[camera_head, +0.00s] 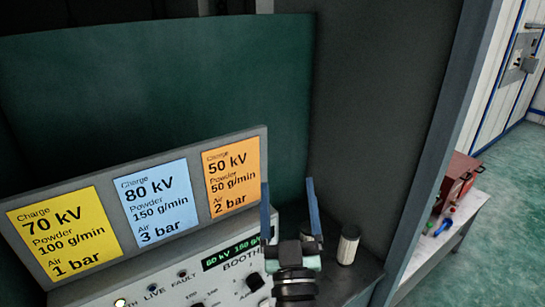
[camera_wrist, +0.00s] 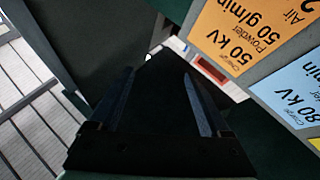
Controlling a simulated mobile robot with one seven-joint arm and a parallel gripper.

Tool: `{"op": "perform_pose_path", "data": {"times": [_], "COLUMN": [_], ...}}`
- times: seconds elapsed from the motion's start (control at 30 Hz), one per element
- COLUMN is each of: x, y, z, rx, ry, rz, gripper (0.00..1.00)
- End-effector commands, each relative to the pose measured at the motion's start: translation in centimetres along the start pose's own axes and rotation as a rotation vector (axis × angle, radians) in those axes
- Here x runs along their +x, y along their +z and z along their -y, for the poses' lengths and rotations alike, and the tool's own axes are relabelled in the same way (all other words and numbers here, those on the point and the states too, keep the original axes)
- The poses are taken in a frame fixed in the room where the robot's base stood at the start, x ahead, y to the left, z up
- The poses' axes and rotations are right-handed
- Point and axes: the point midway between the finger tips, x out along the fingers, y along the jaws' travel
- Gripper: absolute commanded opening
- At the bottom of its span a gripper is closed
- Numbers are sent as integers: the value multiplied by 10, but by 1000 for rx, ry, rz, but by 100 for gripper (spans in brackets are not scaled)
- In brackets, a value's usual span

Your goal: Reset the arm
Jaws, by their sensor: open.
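My gripper (camera_head: 288,198) is in the lower middle of the head view, its two blue fingers spread apart and pointing up. Nothing is between the fingers. It stands in front of the right end of a grey control panel (camera_head: 160,290) with a green display, knobs and lights, and hides part of it. In the wrist view my gripper (camera_wrist: 165,85) is dark, with its fingers apart and empty. The orange card (camera_head: 234,176) reading 50 kV is just left of the fingers in the head view; it also shows in the wrist view (camera_wrist: 240,35).
A yellow card (camera_head: 65,238) and a blue card (camera_head: 157,205) share the panel's board. A small cylinder with a white label (camera_head: 348,246) stands right of my gripper. A grey post (camera_head: 440,150) rises at the right. Beyond it, a bench (camera_head: 440,245) holds a red box (camera_head: 458,178).

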Motion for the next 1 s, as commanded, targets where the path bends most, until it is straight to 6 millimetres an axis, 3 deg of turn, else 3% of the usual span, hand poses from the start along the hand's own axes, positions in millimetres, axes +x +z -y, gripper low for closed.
{"op": "perform_pose_path", "data": {"times": [0.03, 0.1, 0.2, 0.3, 0.43, 0.6, 1.0], "x": [16, 32, 40, 33, 13, -8, -10], "y": [-36, -86, -160, -227, -290, -328, -334], "z": [-12, -28, -44, -48, -42, -33, -31], "rx": [5, 21, 66, 112, 148, 157, 156], "ry": [49, 110, 167, 175, 135, 85, 75], "rz": [-55, -105, -172, -223, -270, -299, -300], "gripper": [81, 81, 81, 81, 81, 81, 81]}}
